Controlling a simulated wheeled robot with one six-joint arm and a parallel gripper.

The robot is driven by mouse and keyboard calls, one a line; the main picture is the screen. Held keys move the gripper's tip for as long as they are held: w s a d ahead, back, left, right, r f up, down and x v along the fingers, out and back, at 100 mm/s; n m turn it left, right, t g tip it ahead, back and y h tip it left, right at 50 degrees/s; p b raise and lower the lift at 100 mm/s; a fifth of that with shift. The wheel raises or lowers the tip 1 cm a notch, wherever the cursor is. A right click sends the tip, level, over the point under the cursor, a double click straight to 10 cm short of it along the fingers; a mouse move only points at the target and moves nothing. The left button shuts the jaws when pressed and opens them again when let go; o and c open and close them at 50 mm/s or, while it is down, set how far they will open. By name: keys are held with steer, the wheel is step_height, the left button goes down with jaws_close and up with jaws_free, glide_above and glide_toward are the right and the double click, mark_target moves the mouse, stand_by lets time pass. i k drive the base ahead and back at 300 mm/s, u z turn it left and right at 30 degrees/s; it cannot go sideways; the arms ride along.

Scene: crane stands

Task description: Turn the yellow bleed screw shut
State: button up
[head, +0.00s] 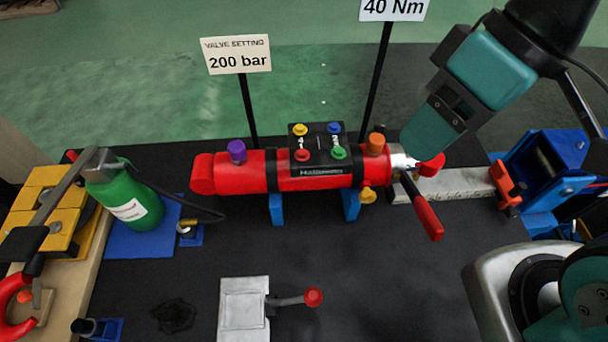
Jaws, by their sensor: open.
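A red cylinder (231,173) lies level on blue supports in the middle of the head view. A small yellow screw (368,194) sticks out low on its front side near the right end; I take it for the bleed screw. Another yellow knob (300,129) sits on the black block on top, so the name is not certain. How far the screw is turned cannot be seen. My gripper (414,143) comes down from the upper right, above and behind the cylinder's right end. It is open, apart from the yellow screw, and its fingertips are hard to make out.
A red-handled lever (427,208) juts forward right of the screw. Orange (376,143) and purple (237,151) caps stand on the cylinder. Two sign posts rise behind. A green bottle (128,198) stands left, a blue vise-like stand (545,165) right. The dark mat in front is partly clear.

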mark_target(367, 196)
steer(key=k, duration=0.5)
steer(key=z, duration=3.05)
steer(key=k, duration=0.85)
steer(key=u, duration=1.4)
